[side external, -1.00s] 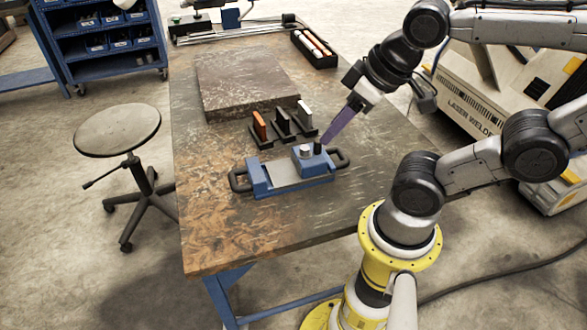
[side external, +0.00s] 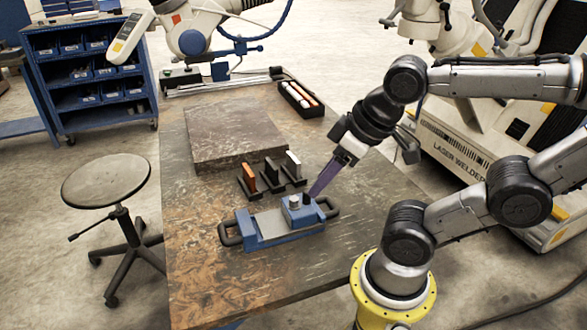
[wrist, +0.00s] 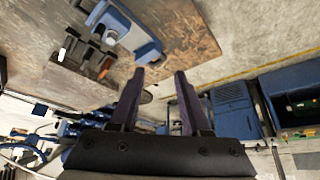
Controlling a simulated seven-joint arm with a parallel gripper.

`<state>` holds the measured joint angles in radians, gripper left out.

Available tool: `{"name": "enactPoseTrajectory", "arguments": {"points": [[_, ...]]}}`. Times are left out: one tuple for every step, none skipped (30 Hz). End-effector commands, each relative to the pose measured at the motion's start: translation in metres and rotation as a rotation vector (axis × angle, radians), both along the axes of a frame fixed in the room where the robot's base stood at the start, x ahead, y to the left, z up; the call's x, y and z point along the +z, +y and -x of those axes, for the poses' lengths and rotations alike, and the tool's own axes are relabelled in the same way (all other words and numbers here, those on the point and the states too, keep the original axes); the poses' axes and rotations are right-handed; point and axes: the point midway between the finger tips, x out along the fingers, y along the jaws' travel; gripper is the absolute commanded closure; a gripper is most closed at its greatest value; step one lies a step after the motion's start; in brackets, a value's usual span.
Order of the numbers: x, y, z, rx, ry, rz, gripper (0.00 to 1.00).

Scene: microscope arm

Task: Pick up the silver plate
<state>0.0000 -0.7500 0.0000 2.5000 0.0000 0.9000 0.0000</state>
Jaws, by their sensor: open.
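Three upright plates stand in black holders in the middle of the table: an orange one (side external: 248,178), a dark one (side external: 270,170) and a pale silver-white one (side external: 293,164) on the right. The blue fixture (side external: 285,236) with black handles lies in front of them, with a flat silver surface (side external: 268,222) in its middle. My gripper (side external: 313,194) points down, its purple fingers by the fixture's right end. In the wrist view the two fingers (wrist: 160,75) are apart with nothing between them. The blue fixture (wrist: 147,49) and the orange plate (wrist: 105,67) show beyond them.
A thick dark slab (side external: 235,140) lies behind the holders. A black tray (side external: 300,99) with orange and white pieces sits at the table's back right. A round stool (side external: 105,181) stands left of the table. The table's front left is clear.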

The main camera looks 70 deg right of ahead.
Motion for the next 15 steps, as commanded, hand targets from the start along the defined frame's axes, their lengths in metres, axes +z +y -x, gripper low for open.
{"name": "enactPoseTrajectory", "arguments": {"points": [[0.000,0.000,0.000,0.000,0.000,0.000,0.47],[0.000,0.000,0.000,0.000,0.000,0.000,0.47],[0.000,0.000,0.000,0.000,0.000,0.000,0.47],[0.000,0.000,0.000,0.000,0.000,0.000,0.47],[0.000,0.000,0.000,0.000,0.000,0.000,0.47],[0.000,0.000,0.000,0.000,0.000,0.000,0.47],[0.000,0.000,0.000,0.000,0.000,0.000,0.47],[0.000,0.000,0.000,0.001,0.000,0.000,0.47],[0.000,0.000,-0.001,0.004,-0.004,0.002,0.47],[0.001,0.000,-0.002,0.006,-0.012,0.003,0.47],[0.005,0.000,-0.006,0.010,-0.029,0.004,0.47],[0.014,0.001,-0.014,0.015,-0.067,0.006,0.47],[0.021,0.001,-0.020,0.018,-0.090,0.006,0.47],[0.027,0.001,-0.029,0.020,-0.107,0.006,0.47],[0.034,-0.001,-0.043,0.013,-0.125,0.009,0.47]]}}
